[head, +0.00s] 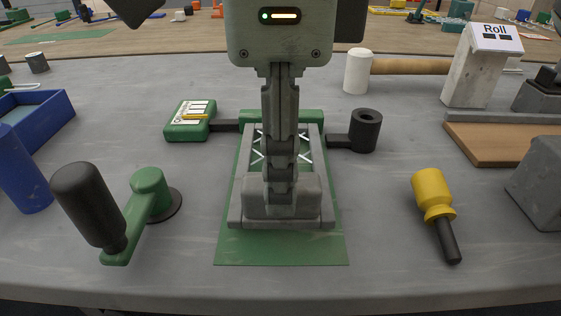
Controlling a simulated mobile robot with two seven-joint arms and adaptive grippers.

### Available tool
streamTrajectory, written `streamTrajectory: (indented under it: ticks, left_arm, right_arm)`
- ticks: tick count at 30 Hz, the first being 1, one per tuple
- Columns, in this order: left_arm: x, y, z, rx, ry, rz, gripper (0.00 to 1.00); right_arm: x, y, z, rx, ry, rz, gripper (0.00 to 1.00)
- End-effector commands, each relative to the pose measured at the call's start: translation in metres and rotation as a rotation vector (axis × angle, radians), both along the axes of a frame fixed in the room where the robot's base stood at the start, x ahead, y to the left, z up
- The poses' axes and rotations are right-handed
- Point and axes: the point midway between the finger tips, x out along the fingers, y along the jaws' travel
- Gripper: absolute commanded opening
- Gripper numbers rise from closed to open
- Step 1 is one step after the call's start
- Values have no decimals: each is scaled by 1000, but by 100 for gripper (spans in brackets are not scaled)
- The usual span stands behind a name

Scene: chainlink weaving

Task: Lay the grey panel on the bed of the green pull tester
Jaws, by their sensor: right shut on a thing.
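The grey panel (234,200) is a grey frame with white zigzag wire mesh, in the middle of the head view. It is over the green pull tester (280,252); I cannot tell whether it touches the bed. The tester has a green gauge box (188,122) on the left and a black knob (366,130) on the right, each on a dark arm. My right gripper (281,200) comes down over the panel's middle and is shut on its near part. It hides much of the mesh and bed. My left gripper is not in view.
A green crank with a black handle (85,205) stands left of the tester. A yellow-handled tool (432,190) lies on the right. A blue bin (45,120) is at the left edge.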

Motion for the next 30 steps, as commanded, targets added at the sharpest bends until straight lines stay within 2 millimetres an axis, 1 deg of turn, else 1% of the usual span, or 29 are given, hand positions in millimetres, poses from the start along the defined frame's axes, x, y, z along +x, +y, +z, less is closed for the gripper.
streamTrajectory:
  ticks: [15,16,21,30]
  left_arm:
    - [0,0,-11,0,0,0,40]
    - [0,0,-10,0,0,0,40]
    - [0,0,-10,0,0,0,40]
    - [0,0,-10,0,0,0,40]
  right_arm:
    - [0,0,-10,1,0,0,0]
    - [0,0,-9,1,-1,0,29]
    - [0,0,-9,0,0,0,49]
    - [0,0,-8,0,0,0,49]
